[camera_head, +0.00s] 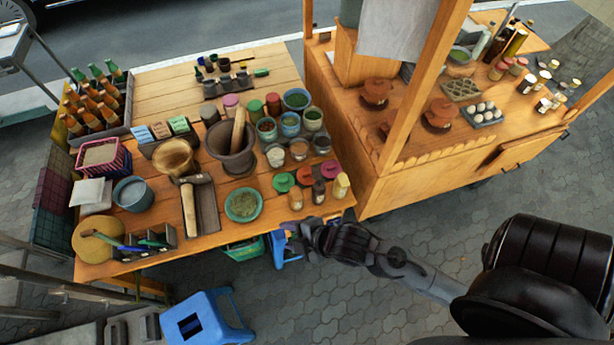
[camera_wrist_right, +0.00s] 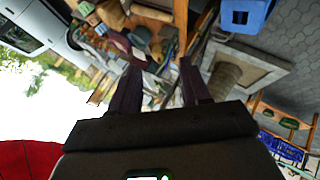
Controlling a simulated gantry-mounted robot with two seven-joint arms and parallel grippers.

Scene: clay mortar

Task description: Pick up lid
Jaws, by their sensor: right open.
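Several lids show in the head view, and I cannot tell which one the task means. Near the table's front right are a green lid (camera_head: 284,182) and a red lid (camera_head: 305,175) on small jars. Lidded clay pots (camera_head: 376,92) stand on the cart. My right gripper (camera_head: 290,232) is at the table's front right edge, nearer the camera than the lidded jars. In the right wrist view, its two dark fingers (camera_wrist_right: 160,78) are apart with nothing held between them. My left gripper is in neither view.
A stone mortar with a wooden pestle (camera_head: 233,148) stands mid-table. A green bowl (camera_head: 243,205) and small jars crowd the front right. The wooden cart (camera_head: 400,190) stands close on the right. A blue stool (camera_head: 205,318) is on the paving below.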

